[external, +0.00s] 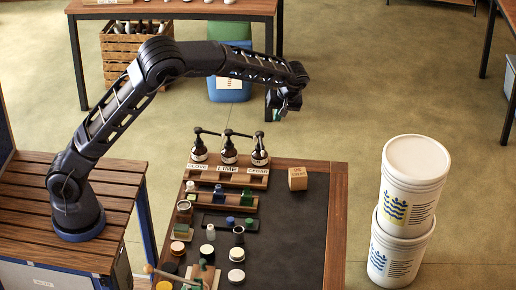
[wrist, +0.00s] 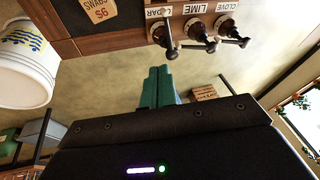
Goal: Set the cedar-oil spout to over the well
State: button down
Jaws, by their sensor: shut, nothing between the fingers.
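The cedar-oil bottle (external: 260,157), dark with a black pump top, stands upright at the right end of a wooden rack (external: 232,181), behind its CEDAR label. In the wrist view the cedar bottle (wrist: 158,36) is upside down at the left of the row. Its spout looks turned towards the label side, but its exact direction is hard to tell. I cannot clearly make out a well. My gripper (external: 272,112) is shut and empty, above and behind the cedar bottle and apart from it. Its teal fingers (wrist: 160,85) show in the wrist view.
The lime bottle (external: 229,154) and clove bottle (external: 199,152) stand left of cedar, close together, with spouts pointing sideways. A SWABS box (external: 298,179) sits to the right. Several small jars and bottles fill the table's left front. Stacked white buckets (external: 408,200) stand on the right.

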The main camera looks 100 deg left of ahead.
send_near(261, 144)
notch_tip(261, 144, down, 5)
jog(key=a, duration=0.2)
jog(key=shift+s+d+f, duration=0.1)
jog(key=shift+s+f, duration=0.4)
jog(key=shift+f, duration=0.1)
jog(key=shift+s+d+m, duration=0.15)
jog(key=shift+s+m, duration=0.25)
jog(key=shift+m, duration=0.2)
jog(key=shift+s+d, duration=0.1)
jog(key=shift+s, duration=0.35)
jog(key=shift+w, duration=0.15)
